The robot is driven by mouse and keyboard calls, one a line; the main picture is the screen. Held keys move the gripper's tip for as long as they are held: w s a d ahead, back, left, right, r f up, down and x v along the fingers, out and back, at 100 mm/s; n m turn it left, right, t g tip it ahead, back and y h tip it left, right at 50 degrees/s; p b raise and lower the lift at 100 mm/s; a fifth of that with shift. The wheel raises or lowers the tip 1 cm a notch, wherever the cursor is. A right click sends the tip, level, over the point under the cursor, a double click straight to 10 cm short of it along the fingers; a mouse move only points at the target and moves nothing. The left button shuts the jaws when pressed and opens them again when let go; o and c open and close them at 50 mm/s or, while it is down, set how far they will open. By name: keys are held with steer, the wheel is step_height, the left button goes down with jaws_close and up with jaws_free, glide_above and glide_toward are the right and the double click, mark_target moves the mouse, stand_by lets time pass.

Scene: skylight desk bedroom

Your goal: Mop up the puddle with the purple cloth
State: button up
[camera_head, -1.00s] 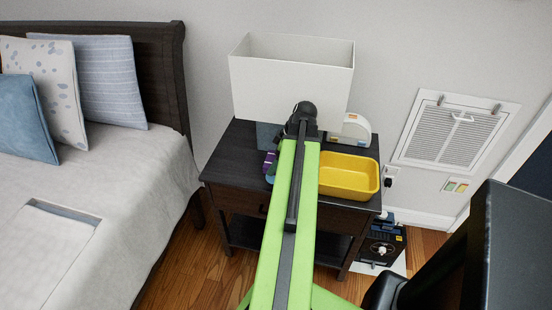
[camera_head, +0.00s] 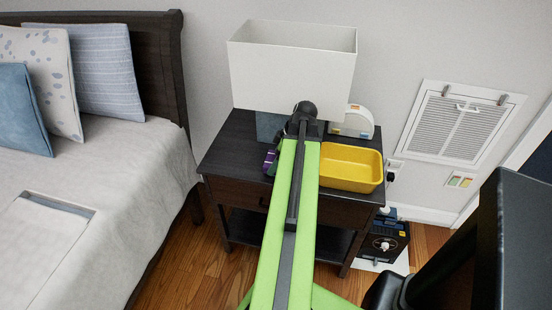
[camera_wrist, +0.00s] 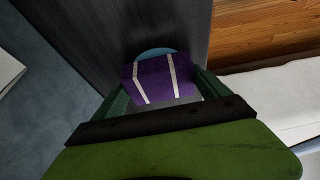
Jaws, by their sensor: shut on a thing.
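The purple cloth (camera_wrist: 158,80) with white stripes is held between the fingers of my gripper (camera_wrist: 163,84) in the wrist view. A small part of it shows as purple (camera_head: 269,160) left of my arm in the head view, over the dark nightstand (camera_head: 232,150). The rounded edge of a blue patch, which looks like the puddle (camera_wrist: 154,52), shows just beyond the cloth on the dark top. The cloth hides the rest of it. I cannot tell whether the cloth touches the puddle. In the head view my arm hides most of this spot.
A yellow tub (camera_head: 350,168) stands on the nightstand right of my arm, with a white rounded object (camera_head: 352,122) behind it. A lamp with a large white shade (camera_head: 290,70) stands at the back. The bed (camera_head: 110,190) is on the left.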

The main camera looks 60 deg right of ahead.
steer(key=shift+f+b, duration=0.6)
stand_by(0.3)
steer(key=shift+a, duration=1)
steer(key=shift+d, duration=0.1)
steer(key=shift+d, duration=0.9)
steer(key=shift+d, duration=0.1)
steer(key=shift+d, duration=0.95)
